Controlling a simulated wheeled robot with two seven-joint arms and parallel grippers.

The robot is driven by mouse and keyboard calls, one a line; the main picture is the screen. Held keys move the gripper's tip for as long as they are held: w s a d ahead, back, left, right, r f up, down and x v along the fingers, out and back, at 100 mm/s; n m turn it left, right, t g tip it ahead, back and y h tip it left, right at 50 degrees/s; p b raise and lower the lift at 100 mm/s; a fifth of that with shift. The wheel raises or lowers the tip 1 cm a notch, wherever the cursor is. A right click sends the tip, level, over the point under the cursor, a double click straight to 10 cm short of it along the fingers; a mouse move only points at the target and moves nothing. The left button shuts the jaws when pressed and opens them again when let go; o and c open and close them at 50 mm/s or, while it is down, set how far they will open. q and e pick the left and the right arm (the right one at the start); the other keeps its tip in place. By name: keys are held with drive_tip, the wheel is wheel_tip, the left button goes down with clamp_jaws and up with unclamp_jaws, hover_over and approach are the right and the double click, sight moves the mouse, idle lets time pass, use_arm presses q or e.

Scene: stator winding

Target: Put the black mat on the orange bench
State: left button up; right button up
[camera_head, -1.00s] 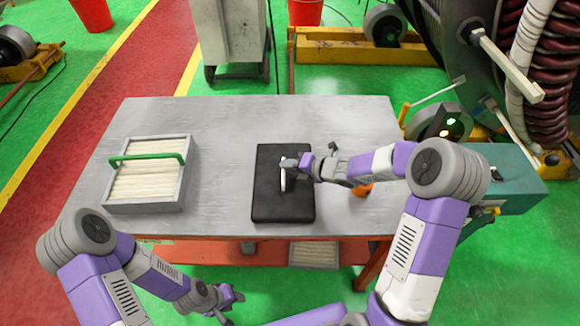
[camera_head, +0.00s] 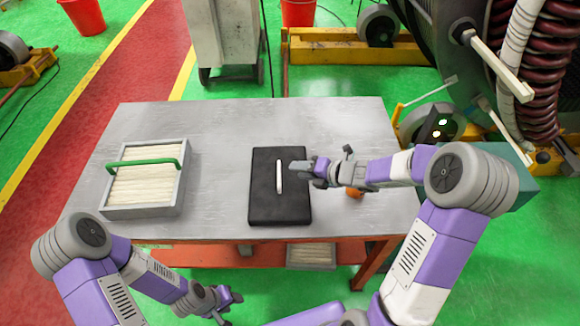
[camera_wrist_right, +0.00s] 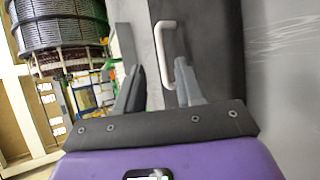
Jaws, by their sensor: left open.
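The black mat (camera_head: 280,207) lies flat on the grey top of the orange bench (camera_head: 235,122), near the middle. A white handle (camera_head: 279,173) stands on the mat. It also shows in the right wrist view (camera_wrist_right: 166,48), with part of the mat (camera_wrist_right: 208,40). My right gripper (camera_head: 298,166) is just right of the handle over the mat. Its fingers (camera_wrist_right: 158,70) are apart with nothing clamped between them, and the handle lies ahead of the gap. My left gripper (camera_head: 230,307) is open and empty, low in front of the bench's front edge.
A grey tray (camera_head: 147,211) with pale strips and a green handle (camera_head: 147,162) sits on the bench's left. A small orange object (camera_head: 355,193) is by my right wrist. Another tray (camera_head: 311,256) is on the lower shelf. Bench space between tray and mat is clear.

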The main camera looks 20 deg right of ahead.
drive_tip(key=p+v, duration=0.1)
drive_tip(key=v, duration=0.4)
drive_tip(key=shift+r, duration=0.1)
idle(0.3)
